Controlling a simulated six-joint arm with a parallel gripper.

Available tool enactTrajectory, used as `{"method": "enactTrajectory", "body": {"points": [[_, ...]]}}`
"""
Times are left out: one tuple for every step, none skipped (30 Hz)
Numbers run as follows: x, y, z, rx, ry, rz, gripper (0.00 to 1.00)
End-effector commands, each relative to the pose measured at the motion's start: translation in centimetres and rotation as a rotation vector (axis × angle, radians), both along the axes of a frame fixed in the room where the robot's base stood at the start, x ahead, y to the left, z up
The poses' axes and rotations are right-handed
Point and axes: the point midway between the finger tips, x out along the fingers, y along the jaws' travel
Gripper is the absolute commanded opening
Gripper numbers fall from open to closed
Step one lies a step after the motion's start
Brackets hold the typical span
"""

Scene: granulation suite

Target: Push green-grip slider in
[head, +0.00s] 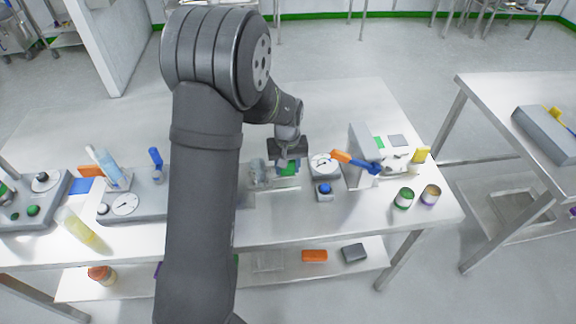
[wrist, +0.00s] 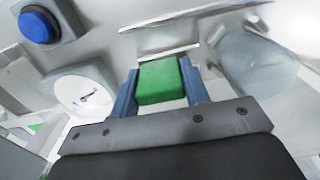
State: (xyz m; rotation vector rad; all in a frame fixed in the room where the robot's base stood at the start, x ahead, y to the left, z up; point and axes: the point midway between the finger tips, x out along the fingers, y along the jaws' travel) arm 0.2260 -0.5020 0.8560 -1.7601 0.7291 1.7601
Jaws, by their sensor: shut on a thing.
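The slider's green grip (wrist: 161,82) is a green block in the middle of the wrist view. My gripper (wrist: 160,92) has its two blue fingers on either side of it, shut on it. A flat metal plate (wrist: 160,37) lies just beyond the grip; how the grip joins it is not clear. In the head view the green grip (head: 288,168) shows below my gripper (head: 287,163), partly hidden by it, over the table's middle.
A white dial (head: 323,164) and a blue button (head: 324,188) stand just right of the grip. A cloudy glass vessel (wrist: 252,65) is close by. The table front (head: 300,228) is clear.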

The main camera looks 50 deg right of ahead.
Motion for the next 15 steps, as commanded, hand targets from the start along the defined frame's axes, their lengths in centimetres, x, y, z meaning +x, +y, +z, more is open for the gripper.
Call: {"method": "enactTrajectory", "body": {"points": [[0.4,0.4,0.0,0.001,-0.001,0.002,0.01],[0.7,0.6,0.0,0.001,-0.001,0.003,0.01],[1.1,1.1,0.0,0.001,-0.001,0.003,0.01],[1.5,1.4,0.1,0.001,-0.001,0.003,0.01],[1.9,1.8,0.1,0.001,-0.001,0.004,0.01],[2.3,2.2,0.0,0.001,0.0,0.003,0.01],[2.6,2.5,0.0,0.001,0.0,0.003,0.01],[2.7,2.7,0.0,0.001,0.0,0.003,0.01],[2.8,2.8,0.0,0.001,0.0,0.002,0.01],[2.8,2.9,0.0,0.001,0.0,0.001,0.01],[2.8,2.8,0.0,0.001,0.0,0.0,0.01],[2.8,2.8,0.0,0.001,0.0,0.0,0.01],[2.8,2.8,0.0,0.001,0.0,0.0,0.01],[2.8,2.8,0.0,0.001,0.0,0.0,0.01],[2.8,2.8,0.0,0.001,-0.001,0.0,0.01]]}}
